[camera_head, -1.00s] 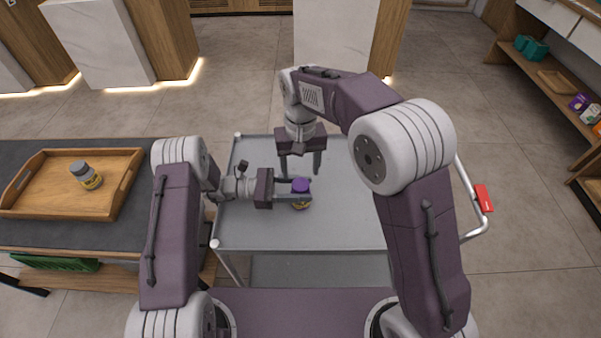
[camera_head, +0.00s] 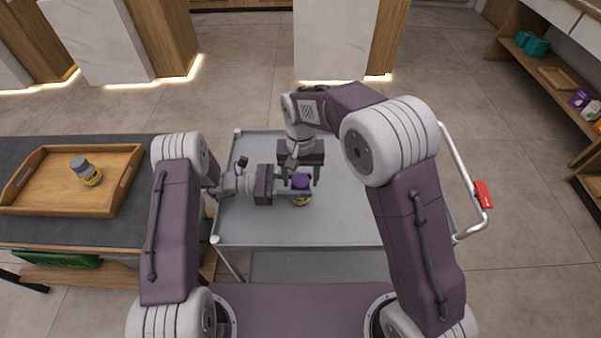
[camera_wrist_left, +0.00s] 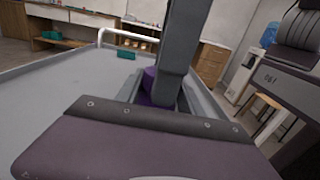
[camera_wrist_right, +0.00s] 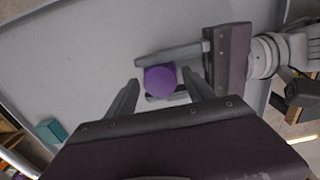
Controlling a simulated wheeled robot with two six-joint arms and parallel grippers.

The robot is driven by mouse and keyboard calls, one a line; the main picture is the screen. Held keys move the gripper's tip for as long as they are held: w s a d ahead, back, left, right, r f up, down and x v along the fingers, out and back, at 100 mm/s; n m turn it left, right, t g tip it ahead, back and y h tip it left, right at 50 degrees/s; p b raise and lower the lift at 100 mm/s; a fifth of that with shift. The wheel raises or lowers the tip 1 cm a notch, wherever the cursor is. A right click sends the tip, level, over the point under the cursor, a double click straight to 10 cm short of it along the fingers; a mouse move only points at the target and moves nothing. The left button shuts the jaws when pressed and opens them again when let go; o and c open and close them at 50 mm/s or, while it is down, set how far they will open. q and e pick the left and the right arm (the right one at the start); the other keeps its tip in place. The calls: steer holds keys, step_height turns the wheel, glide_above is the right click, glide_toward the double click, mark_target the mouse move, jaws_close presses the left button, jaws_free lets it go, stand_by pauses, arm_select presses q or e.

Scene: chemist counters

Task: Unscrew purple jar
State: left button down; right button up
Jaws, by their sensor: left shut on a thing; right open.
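My left gripper (camera_head: 294,191) is shut around the jar from the left side, below the lid. In the left wrist view, a finger mostly hides the purple lid (camera_wrist_left: 149,78). My right gripper (camera_head: 300,178) points down from behind and above, open. In the right wrist view, the round purple lid (camera_wrist_right: 160,80) shows between the spread fingers of my right gripper (camera_wrist_right: 161,92), with gaps on both sides.
A wooden tray (camera_head: 122,183) on the dark counter at left holds a grey-capped, yellow-labelled jar (camera_head: 86,171). Wooden shelves (camera_head: 535,75) stand at far right.

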jaws_close()
steer(key=n, duration=0.3)
steer(key=shift+o, duration=0.3)
jaws_free()
steer(key=shift+r, duration=2.3)
step_height(320, 180, up, 4)
steer(key=m, duration=0.3)
steer(key=shift+f, duration=0.25)
steer(key=shift+c, duration=0.3)
step_height(320, 180, down, 8)
steer(key=shift+f, duration=0.1)
